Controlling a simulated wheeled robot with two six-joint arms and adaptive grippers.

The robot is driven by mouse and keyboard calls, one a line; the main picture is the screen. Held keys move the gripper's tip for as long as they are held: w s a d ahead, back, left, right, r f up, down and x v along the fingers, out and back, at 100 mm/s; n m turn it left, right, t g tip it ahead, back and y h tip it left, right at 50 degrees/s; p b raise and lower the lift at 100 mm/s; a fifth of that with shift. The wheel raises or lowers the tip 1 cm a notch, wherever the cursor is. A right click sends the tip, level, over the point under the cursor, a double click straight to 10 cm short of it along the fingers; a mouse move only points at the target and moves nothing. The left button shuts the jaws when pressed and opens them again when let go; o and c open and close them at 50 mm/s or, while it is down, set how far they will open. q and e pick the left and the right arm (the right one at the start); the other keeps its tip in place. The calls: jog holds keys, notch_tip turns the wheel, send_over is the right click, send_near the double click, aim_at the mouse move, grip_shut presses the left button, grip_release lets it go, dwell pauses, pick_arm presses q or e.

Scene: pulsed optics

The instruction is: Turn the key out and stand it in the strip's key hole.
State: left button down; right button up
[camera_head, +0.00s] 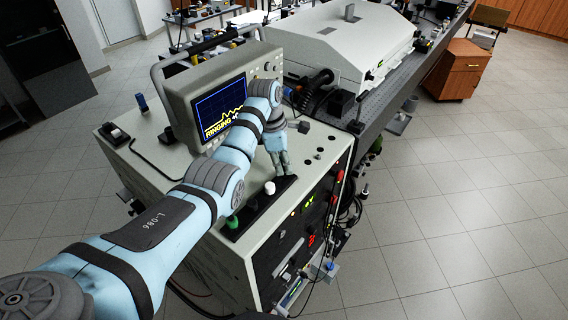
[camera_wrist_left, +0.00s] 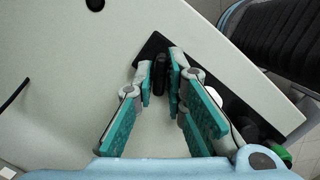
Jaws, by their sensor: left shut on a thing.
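My left gripper (camera_head: 282,172) reaches down over the black strip (camera_head: 255,210) on top of the grey cabinet. In the left wrist view the gripper (camera_wrist_left: 160,75) has its green-padded fingers closed on a dark, narrow upright piece, the key (camera_wrist_left: 160,70). The key is over the far end of the strip (camera_wrist_left: 149,46); whether it sits in a hole or just above the strip I cannot tell. A white knob (camera_head: 269,187) and a green knob (camera_head: 233,222) stand along the strip. My right gripper is in neither view.
An oscilloscope (camera_head: 221,103) with a lit screen stands behind my arm. A large pale housing (camera_head: 340,45) is at the back. Small dark studs dot the cabinet top (camera_head: 308,140) to the right.

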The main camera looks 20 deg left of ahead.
pick_arm(q)
jog(key=shift+f, duration=1)
dwell(0.3)
jog(key=shift+f+b, duration=0.25)
jog(key=shift+b, duration=0.05)
jog(key=shift+s+r, duration=0.1)
jog(key=c, duration=1.6)
grip_release()
jog(key=shift+o, duration=0.2)
